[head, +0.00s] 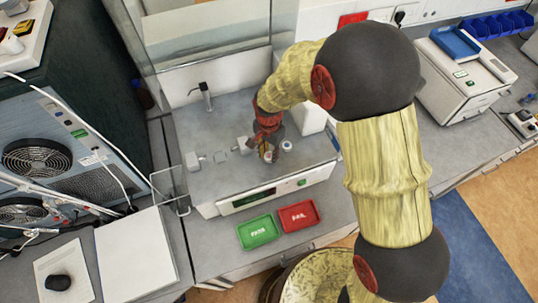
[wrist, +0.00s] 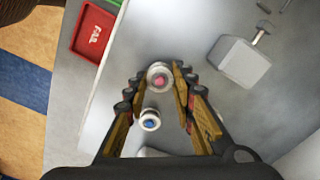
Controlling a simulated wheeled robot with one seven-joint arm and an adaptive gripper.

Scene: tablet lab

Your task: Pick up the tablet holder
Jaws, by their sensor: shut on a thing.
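A small round white tablet holder with a pink-red centre (wrist: 160,77) sits between my fingertips in the wrist view. My gripper (wrist: 161,82) is shut on it. In the head view my gripper (head: 268,152) is low over the grey top of the white bench instrument (head: 228,190), near its front edge. A second small white holder with a blue centre (wrist: 150,120) stands between the finger bases in the wrist view, apart from the held one. It also shows just right of my gripper in the head view (head: 287,146). Whether the held holder is clear of the surface I cannot tell.
A green tray (head: 245,238) and a red tray (head: 285,220) lie on the bench in front of the instrument. A pale block with a knob (wrist: 238,65) stands near my fingers. Glass panels (head: 215,55) rise behind. The instrument top's left part holds small fittings (head: 192,160).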

